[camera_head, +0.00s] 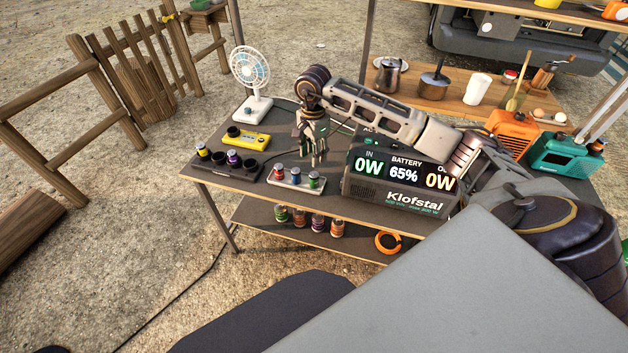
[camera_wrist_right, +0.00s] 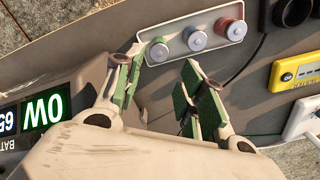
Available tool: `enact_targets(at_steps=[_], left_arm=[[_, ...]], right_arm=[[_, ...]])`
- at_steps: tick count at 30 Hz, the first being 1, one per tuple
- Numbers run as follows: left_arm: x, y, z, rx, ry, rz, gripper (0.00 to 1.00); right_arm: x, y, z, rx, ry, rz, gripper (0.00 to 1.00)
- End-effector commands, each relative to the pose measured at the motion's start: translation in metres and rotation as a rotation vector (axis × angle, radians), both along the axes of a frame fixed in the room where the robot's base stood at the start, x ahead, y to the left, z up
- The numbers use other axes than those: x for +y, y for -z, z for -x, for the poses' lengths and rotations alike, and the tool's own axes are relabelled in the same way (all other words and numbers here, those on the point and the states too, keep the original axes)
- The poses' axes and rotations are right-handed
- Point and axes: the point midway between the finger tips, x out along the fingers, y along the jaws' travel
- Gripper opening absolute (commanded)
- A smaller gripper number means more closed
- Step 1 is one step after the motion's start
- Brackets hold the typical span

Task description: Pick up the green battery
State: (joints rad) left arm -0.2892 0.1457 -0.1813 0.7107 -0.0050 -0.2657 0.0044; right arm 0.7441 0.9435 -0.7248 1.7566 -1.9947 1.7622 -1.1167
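The green battery (camera_head: 313,180) stands upright at the right end of a small light-grey tray (camera_head: 287,184) on the table. A blue battery (camera_head: 295,175) and a red battery (camera_head: 277,170) stand in the same tray. In the right wrist view the green battery (camera_wrist_right: 158,50) is at the near end of the row, just beyond the fingertips. My right gripper (camera_head: 317,160) points down above the tray, open and empty. Its green-padded fingers are spread apart in the right wrist view (camera_wrist_right: 163,72). My left gripper is not in view.
A large power station (camera_head: 350,188) stands close right of the tray. A black holder (camera_head: 246,172) with more batteries, a yellow device (camera_head: 250,141) and a fan (camera_head: 255,108) are left and behind. A lower shelf (camera_head: 270,226) holds several jars and an orange ring (camera_head: 388,243).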

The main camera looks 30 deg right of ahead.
Motion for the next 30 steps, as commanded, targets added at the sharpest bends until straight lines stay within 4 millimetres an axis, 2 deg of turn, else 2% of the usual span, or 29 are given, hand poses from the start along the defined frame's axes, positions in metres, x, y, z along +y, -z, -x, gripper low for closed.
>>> enact_targets(at_steps=[9, 15, 30], left_arm=[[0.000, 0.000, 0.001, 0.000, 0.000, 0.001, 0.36], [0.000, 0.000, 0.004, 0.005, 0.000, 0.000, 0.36], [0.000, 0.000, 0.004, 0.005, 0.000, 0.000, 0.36]], right_arm=[[0.000, 0.043, 0.001, 0.003, -0.001, -0.001, 0.40], [0.000, 0.062, 0.000, 0.001, 0.000, 0.000, 0.40], [0.000, 0.067, 0.000, 0.000, 0.000, -0.001, 0.40]])
